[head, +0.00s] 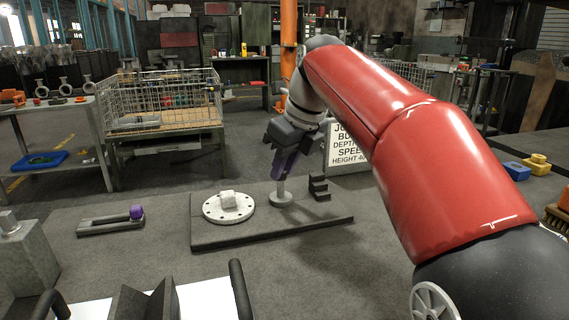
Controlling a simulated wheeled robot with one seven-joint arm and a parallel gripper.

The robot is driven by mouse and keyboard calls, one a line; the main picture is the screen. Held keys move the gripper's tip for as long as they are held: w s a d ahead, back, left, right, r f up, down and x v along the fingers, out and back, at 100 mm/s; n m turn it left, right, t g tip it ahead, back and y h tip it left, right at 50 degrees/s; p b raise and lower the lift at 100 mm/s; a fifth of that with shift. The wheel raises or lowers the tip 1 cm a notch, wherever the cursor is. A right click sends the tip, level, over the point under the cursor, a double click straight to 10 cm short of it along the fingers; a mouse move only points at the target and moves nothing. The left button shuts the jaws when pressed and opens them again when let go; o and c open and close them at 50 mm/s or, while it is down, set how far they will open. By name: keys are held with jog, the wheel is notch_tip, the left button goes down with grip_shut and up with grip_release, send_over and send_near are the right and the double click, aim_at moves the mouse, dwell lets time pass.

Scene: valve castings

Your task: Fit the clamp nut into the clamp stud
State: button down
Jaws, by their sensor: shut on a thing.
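My gripper (281,178) points down over the dark base plate, with its dark purple fingers at the top of a light grey upright post with a round foot (281,198). This post looks like the clamp stud, standing on the plate. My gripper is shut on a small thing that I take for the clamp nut. The fingers hide it, and I cannot tell whether it touches the stud.
A black stepped block (318,188) stands close to the right of the stud. A grey block (28,255) is at the near left. A wire basket (165,95) stands behind.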

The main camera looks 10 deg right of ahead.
jog(key=shift+f+b, duration=0.75)
jog(key=shift+f, duration=0.65)
jog(key=c, duration=1.2)
grip_release()
jog(key=shift+r, duration=0.1)
jog(key=shift+o, duration=0.2)
jog(key=p+v, duration=0.2)
jog(key=v, duration=0.5)
jog(key=shift+d+r, duration=0.15)
jog(key=shift+r, duration=0.2)
jog(key=shift+s, duration=0.1)
